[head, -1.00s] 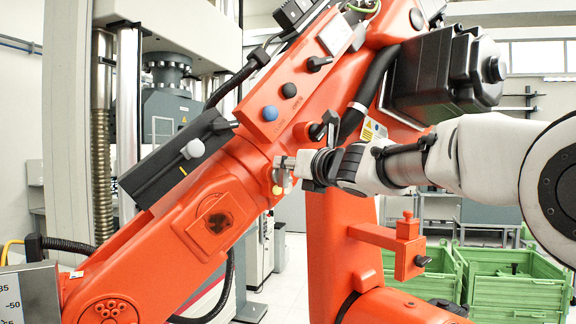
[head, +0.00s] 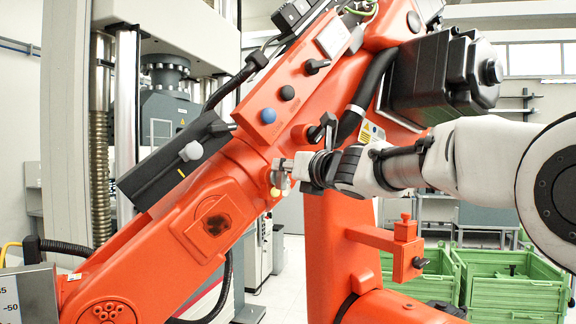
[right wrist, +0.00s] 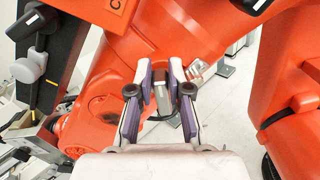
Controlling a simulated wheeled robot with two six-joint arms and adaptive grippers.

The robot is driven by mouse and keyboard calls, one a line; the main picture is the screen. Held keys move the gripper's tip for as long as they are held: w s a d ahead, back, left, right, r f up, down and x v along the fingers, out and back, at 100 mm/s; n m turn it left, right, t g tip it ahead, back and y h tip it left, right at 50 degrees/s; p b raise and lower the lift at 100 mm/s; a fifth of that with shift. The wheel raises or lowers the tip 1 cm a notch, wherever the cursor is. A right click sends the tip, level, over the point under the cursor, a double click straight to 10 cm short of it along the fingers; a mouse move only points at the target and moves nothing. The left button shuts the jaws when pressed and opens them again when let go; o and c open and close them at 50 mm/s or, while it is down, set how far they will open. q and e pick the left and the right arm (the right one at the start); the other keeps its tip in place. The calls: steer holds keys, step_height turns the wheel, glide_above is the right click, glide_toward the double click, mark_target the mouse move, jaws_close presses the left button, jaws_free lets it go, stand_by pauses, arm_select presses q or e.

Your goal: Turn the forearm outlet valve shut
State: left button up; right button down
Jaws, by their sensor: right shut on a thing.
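The forearm outlet valve (head: 277,181) is a small metal fitting with a yellowish part, on the lower edge of the orange robot's forearm (head: 215,215). My right gripper (head: 288,168) reaches it from the right and is shut on its handle. In the right wrist view the fingers (right wrist: 160,88) stand on both sides of a small grey handle (right wrist: 161,95). The fingers and gripper body cover part of the valve, so its exact angle is hard to tell. My left gripper is not in view.
Close above are a black lever (head: 325,125), a blue button (head: 268,115) and a dark box with a grey knob (head: 192,151). A red-orange clamp block (head: 400,240) stands out below my right arm. Green crates (head: 515,280) are at the lower right.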

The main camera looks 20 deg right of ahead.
steer(key=shift+f, duration=0.25)
steer(key=c, duration=1.1)
jaws_free()
steer(key=shift+w, duration=0.1)
steer(key=shift+w+f, duration=0.15)
steer(key=shift+w, duration=0.15)
